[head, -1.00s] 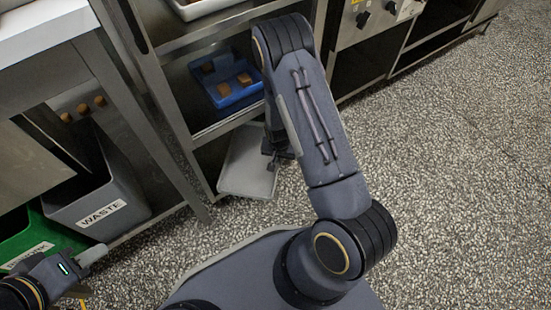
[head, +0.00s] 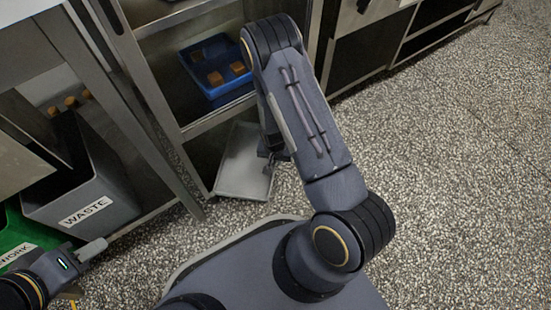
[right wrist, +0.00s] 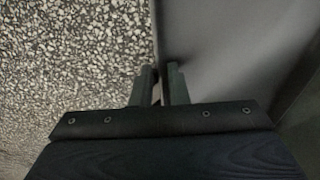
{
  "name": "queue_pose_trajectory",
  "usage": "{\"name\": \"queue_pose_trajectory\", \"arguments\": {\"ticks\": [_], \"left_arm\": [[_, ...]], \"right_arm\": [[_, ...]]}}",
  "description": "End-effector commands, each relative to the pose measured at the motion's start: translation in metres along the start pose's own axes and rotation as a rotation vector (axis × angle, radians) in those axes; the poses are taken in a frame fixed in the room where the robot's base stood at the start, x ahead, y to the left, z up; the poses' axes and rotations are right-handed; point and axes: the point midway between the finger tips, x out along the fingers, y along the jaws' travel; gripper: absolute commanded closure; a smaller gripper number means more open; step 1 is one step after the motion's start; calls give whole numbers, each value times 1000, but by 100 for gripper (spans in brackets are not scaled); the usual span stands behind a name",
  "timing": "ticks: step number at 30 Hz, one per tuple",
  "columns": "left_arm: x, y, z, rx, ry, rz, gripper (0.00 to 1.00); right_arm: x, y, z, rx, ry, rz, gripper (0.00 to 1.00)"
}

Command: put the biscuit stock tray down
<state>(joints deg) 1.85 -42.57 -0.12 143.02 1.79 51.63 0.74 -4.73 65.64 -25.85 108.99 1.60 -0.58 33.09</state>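A shallow light-grey tray (head: 239,170), which I take to be the biscuit stock tray, is low down at the foot of the steel rack. Its visible floor looks empty. My right gripper (head: 272,160) is at its right side, partly hidden by my forearm. In the right wrist view my right gripper (right wrist: 159,82) has its fingers on either side of the rim of the tray (right wrist: 215,50), closed on it. Whether the tray's underside touches anything cannot be told. My left gripper (head: 90,251) is at the lower left, away from the tray; its finger gap is not clear.
A blue bin (head: 232,92) with several brown biscuit-like pieces sits on the rack shelf above the tray. A grey WASTE bin (head: 85,185) and a green bin (head: 30,238) stand at the left, by the rack post (head: 155,110). Speckled floor (head: 440,170) is open at the right.

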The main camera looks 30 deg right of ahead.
Motion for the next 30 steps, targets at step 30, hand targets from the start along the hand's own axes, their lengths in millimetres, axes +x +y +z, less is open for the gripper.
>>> {"name": "queue_pose_trajectory", "arguments": {"ticks": [30], "left_arm": [[-44,20,-22,0,0,0,64]], "right_arm": [[-113,0,-1,-1,2,-1,74]]}}
